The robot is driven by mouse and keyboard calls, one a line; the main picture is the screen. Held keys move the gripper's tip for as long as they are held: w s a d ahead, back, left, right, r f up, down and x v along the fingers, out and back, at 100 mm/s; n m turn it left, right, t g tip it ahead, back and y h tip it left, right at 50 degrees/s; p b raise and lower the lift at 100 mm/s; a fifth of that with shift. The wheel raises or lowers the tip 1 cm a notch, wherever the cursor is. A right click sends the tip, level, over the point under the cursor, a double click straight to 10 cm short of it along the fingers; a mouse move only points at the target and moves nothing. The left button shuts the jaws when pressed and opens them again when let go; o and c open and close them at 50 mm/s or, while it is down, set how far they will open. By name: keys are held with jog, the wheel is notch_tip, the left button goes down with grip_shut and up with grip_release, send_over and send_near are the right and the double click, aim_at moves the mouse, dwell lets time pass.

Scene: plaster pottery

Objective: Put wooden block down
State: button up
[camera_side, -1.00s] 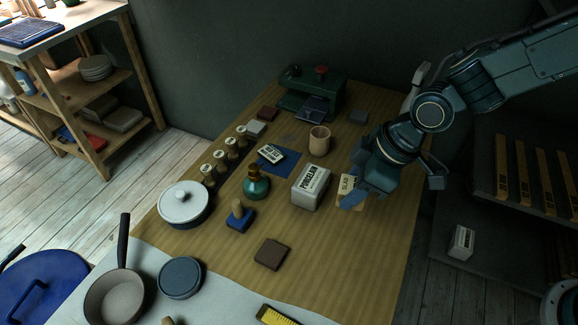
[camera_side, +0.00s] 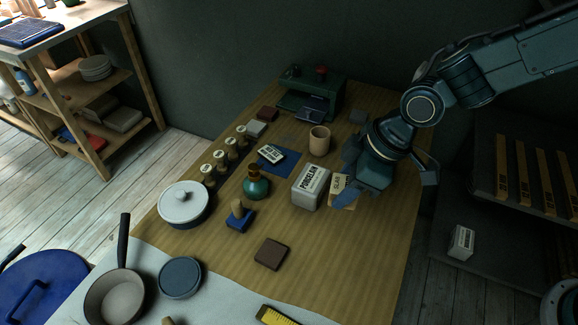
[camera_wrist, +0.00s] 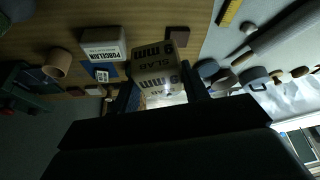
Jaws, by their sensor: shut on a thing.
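The wooden block (camera_side: 337,186) is pale tan with dark "SLAB" lettering. In the side view it is just right of the white porcelain box (camera_side: 311,187), partly hidden by my gripper (camera_side: 347,190). The gap between block and table cannot be judged clearly.
The wooden table (camera_side: 340,250) is clear in front of the block. A tan cup (camera_side: 319,141) stands behind the porcelain box. A dark brown square (camera_side: 271,254), a green bottle (camera_side: 256,184) and a blue-based stamp (camera_side: 239,216) lie to the left.

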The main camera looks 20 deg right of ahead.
jog(key=s+a+n+g, duration=0.1)
jog(key=a+n, duration=0.4)
jog(key=a, duration=0.7)
jog(key=s+a+n+g, duration=0.2)
jog(key=a+n, duration=0.4)
jog(key=a, duration=0.7)
jog(key=shift+s+a+g, duration=0.3)
jog(key=shift+g, duration=0.3)
notch_tip(320, 180, down, 20)
jog(key=shift+r, duration=0.1)
jog(key=o, duration=1)
